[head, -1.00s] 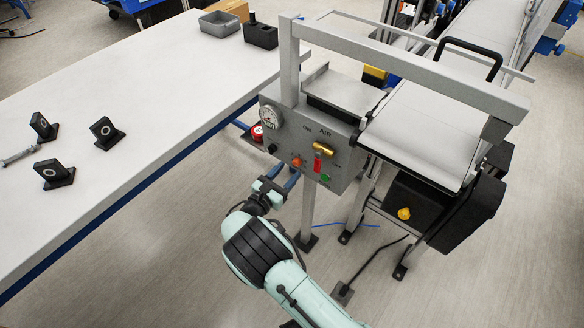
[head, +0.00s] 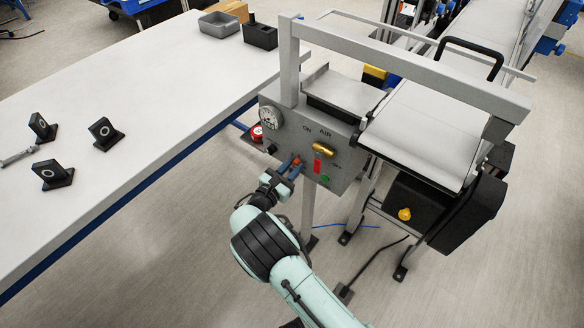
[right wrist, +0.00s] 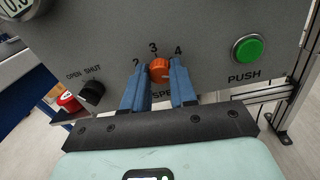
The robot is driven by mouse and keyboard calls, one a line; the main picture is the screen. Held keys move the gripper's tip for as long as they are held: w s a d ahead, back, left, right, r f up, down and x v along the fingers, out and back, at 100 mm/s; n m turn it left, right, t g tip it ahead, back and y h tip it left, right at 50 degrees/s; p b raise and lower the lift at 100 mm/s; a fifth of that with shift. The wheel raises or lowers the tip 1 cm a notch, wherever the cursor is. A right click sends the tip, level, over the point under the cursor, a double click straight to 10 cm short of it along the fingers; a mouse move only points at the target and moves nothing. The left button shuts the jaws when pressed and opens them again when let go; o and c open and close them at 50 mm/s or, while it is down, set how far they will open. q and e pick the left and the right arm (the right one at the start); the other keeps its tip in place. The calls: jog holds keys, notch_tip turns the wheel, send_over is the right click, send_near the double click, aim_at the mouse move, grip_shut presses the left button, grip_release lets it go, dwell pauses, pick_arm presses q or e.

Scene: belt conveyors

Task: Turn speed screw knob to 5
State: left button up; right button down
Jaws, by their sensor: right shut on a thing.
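The orange speed knob (head: 297,160) sits on the front of the grey control panel (head: 340,178). In the right wrist view the knob (right wrist: 159,70) has the numbers 2, 3 and 4 around its top, and the "SPEED" lettering below is partly covered. The 5 cannot be seen. I cannot make out a pointer mark on the knob. My right gripper (right wrist: 159,78) has one blue finger on each side of the knob and is shut on it. It also shows in the head view (head: 289,168). My left gripper is not in view.
The panel also carries a green push button (right wrist: 248,48), a black open/shut knob (right wrist: 92,92), a red switch (head: 318,163), a yellow air valve (head: 323,149) and a gauge (head: 271,117). A white table (head: 150,90) stands left; a conveyor (head: 418,130) stands right.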

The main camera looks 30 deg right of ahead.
jog(key=shift+m, duration=1.3)
jog(key=c, duration=0.9)
grip_release()
jog(key=v, duration=1.3)
jog(key=shift+a+p, duration=0.2)
jog(key=shift+p, duration=0.15)
jog(key=shift+s, duration=0.1)
